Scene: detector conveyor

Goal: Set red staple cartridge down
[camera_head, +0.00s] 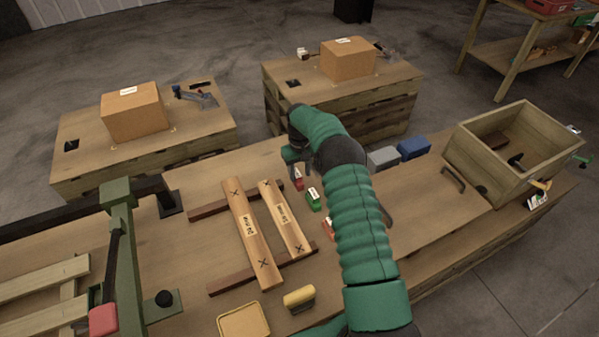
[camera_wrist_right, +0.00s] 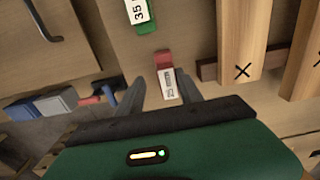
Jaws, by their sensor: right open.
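A red staple cartridge (camera_head: 299,181) with a white label lies on the wooden tabletop, near the upper end of the tubes. In the right wrist view the red cartridge (camera_wrist_right: 164,62) lies between the spread fingers of my right gripper (camera_wrist_right: 160,86), with gaps on both sides. In the head view the right gripper (camera_head: 292,152) is partly hidden by its own wrist, just above the red cartridge. A green cartridge (camera_head: 314,199) lies beside it, and another red piece (camera_head: 328,228) lies lower, partly covered by my arm. My left gripper is not seen.
A grey box (camera_head: 383,158) and a blue box (camera_head: 414,147) stand right of my arm. An open wooden bin (camera_head: 468,158) stands at right. A yellow block (camera_head: 299,297) lies at the front.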

